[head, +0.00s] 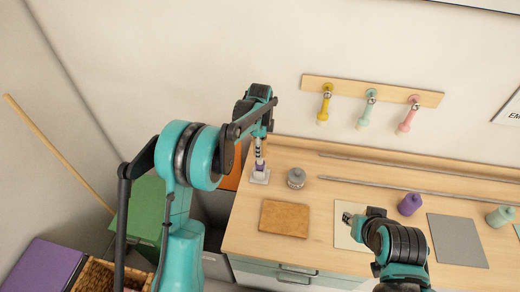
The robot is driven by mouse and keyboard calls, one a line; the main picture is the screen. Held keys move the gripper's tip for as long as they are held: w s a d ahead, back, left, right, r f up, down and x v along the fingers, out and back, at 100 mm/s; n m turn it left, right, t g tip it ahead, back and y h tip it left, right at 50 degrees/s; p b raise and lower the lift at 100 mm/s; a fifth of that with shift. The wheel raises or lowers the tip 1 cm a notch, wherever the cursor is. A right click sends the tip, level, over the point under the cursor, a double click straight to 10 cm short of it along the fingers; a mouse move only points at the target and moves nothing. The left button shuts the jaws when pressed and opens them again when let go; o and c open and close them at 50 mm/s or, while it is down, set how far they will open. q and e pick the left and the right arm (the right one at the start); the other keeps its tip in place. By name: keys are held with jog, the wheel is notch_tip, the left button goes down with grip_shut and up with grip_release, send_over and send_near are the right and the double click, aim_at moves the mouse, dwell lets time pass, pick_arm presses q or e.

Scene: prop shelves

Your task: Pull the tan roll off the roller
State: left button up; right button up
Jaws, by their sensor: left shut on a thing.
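My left gripper (260,131) is over the left end of the wooden counter and points down. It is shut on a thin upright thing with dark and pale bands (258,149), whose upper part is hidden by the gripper. Below it, a small white and purple piece (260,168) stands on a pale square base. I cannot make out a tan roll or which part is the roller. My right gripper (348,218) is low over the counter, over a cream sheet (345,238); whether it is open is too small to tell.
A grey jar (296,178) stands close right of the white base. A tan sheet (284,218), a purple bottle (410,204), a grey sheet (457,240) and a mint bottle (501,216) are on the counter (250,230). A wall rack (350,90) holds yellow, mint and pink tools.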

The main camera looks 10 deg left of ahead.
pick_arm(q)
jog(key=shift+r+p, duration=1.2)
jog(key=shift+r, duration=1.1)
jog(key=shift+r, duration=0.1)
jog(key=shift+r+p, duration=0.75)
jog(key=shift+r, duration=0.45)
jog(key=shift+r, duration=0.1)
notch_tip(320, 180, up, 4)
jog(key=shift+f+p, duration=0.1)
jog(key=shift+p, duration=1.05)
